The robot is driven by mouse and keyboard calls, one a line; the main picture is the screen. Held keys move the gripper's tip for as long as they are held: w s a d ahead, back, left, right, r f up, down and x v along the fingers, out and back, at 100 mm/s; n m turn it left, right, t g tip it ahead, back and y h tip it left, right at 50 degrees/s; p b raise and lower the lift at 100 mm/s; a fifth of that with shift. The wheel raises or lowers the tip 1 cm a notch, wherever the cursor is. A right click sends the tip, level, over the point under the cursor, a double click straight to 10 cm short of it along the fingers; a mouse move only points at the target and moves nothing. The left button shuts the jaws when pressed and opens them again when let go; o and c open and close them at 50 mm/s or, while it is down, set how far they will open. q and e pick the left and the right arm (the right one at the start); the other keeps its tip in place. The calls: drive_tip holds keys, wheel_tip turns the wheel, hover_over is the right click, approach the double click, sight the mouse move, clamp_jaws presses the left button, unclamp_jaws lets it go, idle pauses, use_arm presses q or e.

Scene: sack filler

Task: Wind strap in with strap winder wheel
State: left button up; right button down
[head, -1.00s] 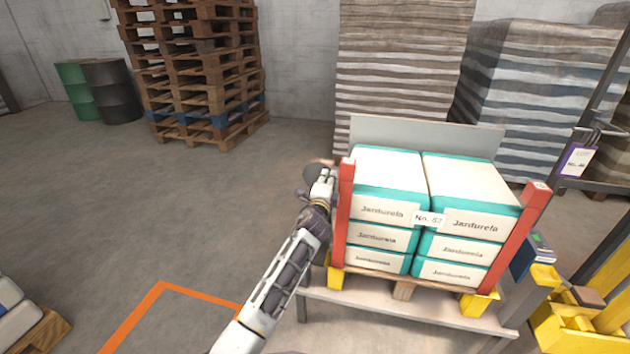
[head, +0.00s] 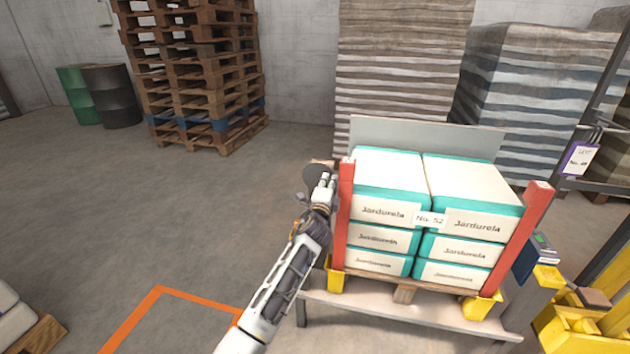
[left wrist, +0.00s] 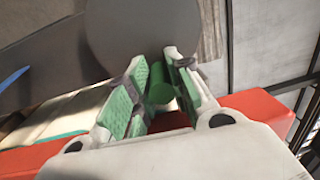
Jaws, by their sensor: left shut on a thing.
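The strap winder wheel (head: 313,176) is a dark grey disc at the left side of the sack stack, beside the left red post (head: 344,215). In the left wrist view the wheel (left wrist: 135,35) fills the top, with a green round handle (left wrist: 160,88) in front of it. My left gripper (head: 328,182) is at the wheel. Its green-padded fingers (left wrist: 152,82) are shut on the handle, one on each side. I cannot make out the strap. My right gripper is not in view.
White and teal sacks (head: 385,214) are stacked on a pallet between red posts, on a grey table (head: 400,313). A grey panel (head: 430,135) stands behind. Yellow equipment (head: 575,325) is at the right. A pallet stack (head: 195,75) and drums (head: 110,95) stand back left; floor between is clear.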

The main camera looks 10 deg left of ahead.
use_arm(q)
drive_tip(key=shift+g, duration=0.3)
drive_tip(key=f, duration=0.1)
drive_tip(key=d+f, duration=0.1)
drive_tip(key=f, duration=0.2)
drive_tip(key=shift+s+d+f, duration=0.2)
drive_tip(key=shift+s+d, duration=0.05)
drive_tip(key=shift+o, duration=0.2)
drive_tip(key=shift+a+f+b, duration=0.1)
drive_tip(key=shift+f+b, duration=0.2)
drive_tip(key=shift+f, duration=0.05)
drive_tip(key=shift+w+f+h+b, duration=0.3)
drive_tip(key=shift+w+f, duration=0.25)
drive_tip(key=shift+f, duration=0.2)
clamp_jaws()
drive_tip(key=shift+s+a+r, duration=0.1)
drive_tip(key=shift+a+r, duration=0.05)
drive_tip(key=shift+r, duration=0.1)
drive_tip(key=shift+c, duration=0.7)
unclamp_jaws()
drive_tip(key=o, duration=0.5)
drive_tip(key=shift+a+r, duration=0.1)
drive_tip(key=shift+a, duration=0.05)
drive_tip(key=o, duration=1.5)
drive_tip(key=shift+a, duration=0.15)
